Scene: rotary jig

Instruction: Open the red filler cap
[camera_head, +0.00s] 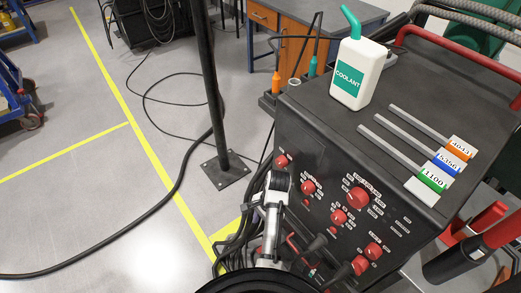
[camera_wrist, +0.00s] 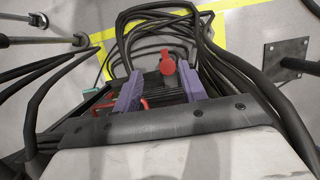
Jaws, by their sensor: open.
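A red cap-like part (camera_wrist: 168,66) with a round end shows in the wrist view, just beyond and between my fingertips; it looks like the red filler cap. My gripper (camera_wrist: 160,84) has two purple fingers, spread apart with nothing between them. I cannot tell how near the fingertips are to the red part in depth. In the head view my pale arm (camera_head: 270,222) reaches down at the left side of the black machine (camera_head: 320,160).
The machine's front carries several red knobs (camera_head: 358,197). Black cables (camera_wrist: 160,18) loop around the red part. A dark post (camera_head: 208,90) stands to the left; the floor beyond is mostly open.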

